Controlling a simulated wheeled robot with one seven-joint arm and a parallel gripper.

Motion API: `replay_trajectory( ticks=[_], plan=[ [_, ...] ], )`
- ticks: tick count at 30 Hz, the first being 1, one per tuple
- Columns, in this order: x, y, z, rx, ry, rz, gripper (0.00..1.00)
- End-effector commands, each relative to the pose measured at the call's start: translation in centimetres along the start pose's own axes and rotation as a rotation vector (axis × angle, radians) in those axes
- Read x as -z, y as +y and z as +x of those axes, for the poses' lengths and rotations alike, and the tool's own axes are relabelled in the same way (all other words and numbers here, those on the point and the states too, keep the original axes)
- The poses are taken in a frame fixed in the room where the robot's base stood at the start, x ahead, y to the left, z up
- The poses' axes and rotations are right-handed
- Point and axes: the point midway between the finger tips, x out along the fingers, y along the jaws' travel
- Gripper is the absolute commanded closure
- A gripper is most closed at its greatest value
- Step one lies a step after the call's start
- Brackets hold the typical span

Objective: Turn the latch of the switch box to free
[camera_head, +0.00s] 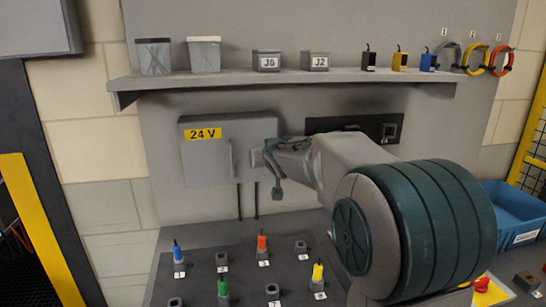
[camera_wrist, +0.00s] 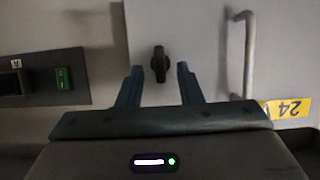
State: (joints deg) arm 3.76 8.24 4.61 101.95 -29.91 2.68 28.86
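The switch box (camera_head: 208,168) is a closed grey wall box with a yellow 24 V label and a vertical bar handle (camera_head: 232,158). In the wrist view its door (camera_wrist: 205,30) fills the middle, with the handle (camera_wrist: 248,55) to the right. The latch (camera_wrist: 158,64) is a small black knob, its long side upright in the wrist view. My gripper (camera_wrist: 159,76) is open, one finger on each side of the latch; I cannot tell whether they touch it. In the head view my gripper (camera_head: 272,166) is at the box's right edge and the latch is hidden.
A black panel (camera_head: 392,118) sits beside the box; its green switch (camera_wrist: 62,77) shows in the wrist view. A shelf (camera_head: 215,80) with jars, small blocks and cable coils runs above. Below, a board (camera_head: 195,265) holds several coloured pegs. A blue bin (camera_head: 522,213) stands right.

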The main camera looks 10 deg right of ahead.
Motion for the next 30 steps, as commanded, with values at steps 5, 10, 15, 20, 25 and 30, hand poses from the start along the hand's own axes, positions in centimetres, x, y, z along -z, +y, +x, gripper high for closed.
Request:
replay_trajectory(
  ticks=[5, 10, 15, 20, 25, 30],
  plan=[
    [0.4, 0.1, -3.6, -0.002, 0.002, 0.0, 0.67],
    [0.5, 0.0, -7.1, -0.001, 0.002, -0.002, 0.67],
    [0.4, -0.1, -10.0, 0.0, 0.001, -0.001, 0.67],
    [0.1, -0.1, -11.5, 0.0, 0.0, -0.003, 0.67],
    [0.0, -0.1, -12.1, 0.001, 0.0, -0.003, 0.67],
    [0.0, -0.1, -12.1, 0.001, 0.0, -0.002, 0.67]
  ],
)
